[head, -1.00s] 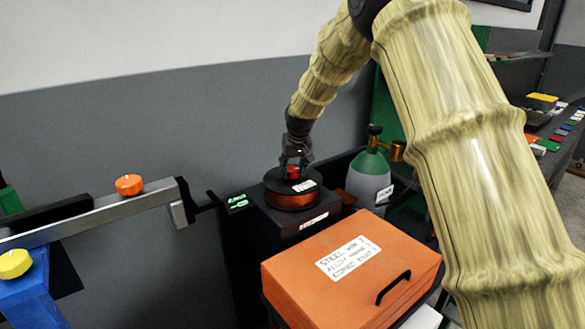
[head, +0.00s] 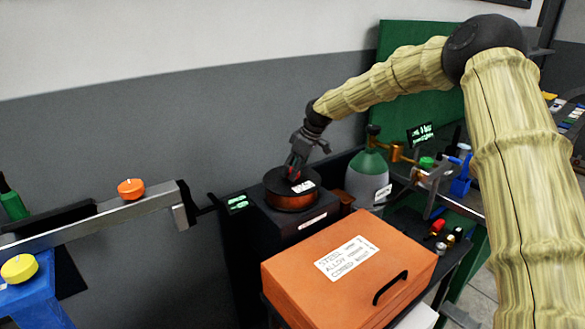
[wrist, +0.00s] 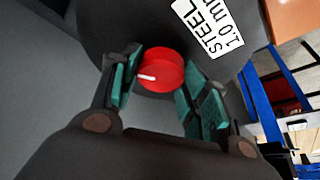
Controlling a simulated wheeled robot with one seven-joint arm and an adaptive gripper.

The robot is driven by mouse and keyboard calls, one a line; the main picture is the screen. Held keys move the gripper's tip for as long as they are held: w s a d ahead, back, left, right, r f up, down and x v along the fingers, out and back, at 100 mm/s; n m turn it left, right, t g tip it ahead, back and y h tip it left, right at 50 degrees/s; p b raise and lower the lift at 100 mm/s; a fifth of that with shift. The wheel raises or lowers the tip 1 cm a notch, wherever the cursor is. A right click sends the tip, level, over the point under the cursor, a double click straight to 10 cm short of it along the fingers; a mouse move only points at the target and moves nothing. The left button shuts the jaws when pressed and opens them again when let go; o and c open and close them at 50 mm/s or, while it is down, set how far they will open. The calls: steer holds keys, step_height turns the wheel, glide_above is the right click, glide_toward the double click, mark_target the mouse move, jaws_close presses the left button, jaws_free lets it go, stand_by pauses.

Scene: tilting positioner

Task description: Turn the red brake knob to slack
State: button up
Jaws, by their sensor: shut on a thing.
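The red brake knob (wrist: 161,70) is a round red cap with a white pointer line, on top of the dark wire-spool unit. In the wrist view the white line points left. My gripper (wrist: 160,82) has a green-padded finger on each side of the knob and is shut on it. In the head view my gripper (head: 297,165) reaches down from the upper right, tilted, and hides most of the knob. The spool (head: 291,201) has copper-coloured windings and a white label. The label (wrist: 210,25) reads STEEL 1.0 mm in the wrist view.
An orange case (head: 345,262) with a black handle stands just in front of the spool. A green-topped gas cylinder (head: 369,178) stands close on the right. On the left are a grey beam (head: 95,217) with an orange knob (head: 131,189), and a yellow knob (head: 18,268).

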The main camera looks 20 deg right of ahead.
steer(key=n+g, duration=0.1)
steer(key=n, duration=0.1)
steer(key=n+g, duration=0.1)
steer(key=n, duration=0.2)
steer(key=shift+w+d+n+y, duration=0.15)
steer(key=shift+n+y, duration=0.15)
steer(key=shift+y, duration=0.1)
steer(key=n+g, duration=0.2)
steer(key=n, duration=0.4)
steer(key=shift+w+p, duration=0.15)
steer(key=shift+p, duration=0.2)
steer(key=shift+n+g, duration=0.3)
steer(key=o, duration=1)
steer(key=shift+r, duration=0.1)
steer(key=v, duration=1.1)
steer(key=shift+d+r, duration=0.1)
steer(key=shift+r, duration=0.3)
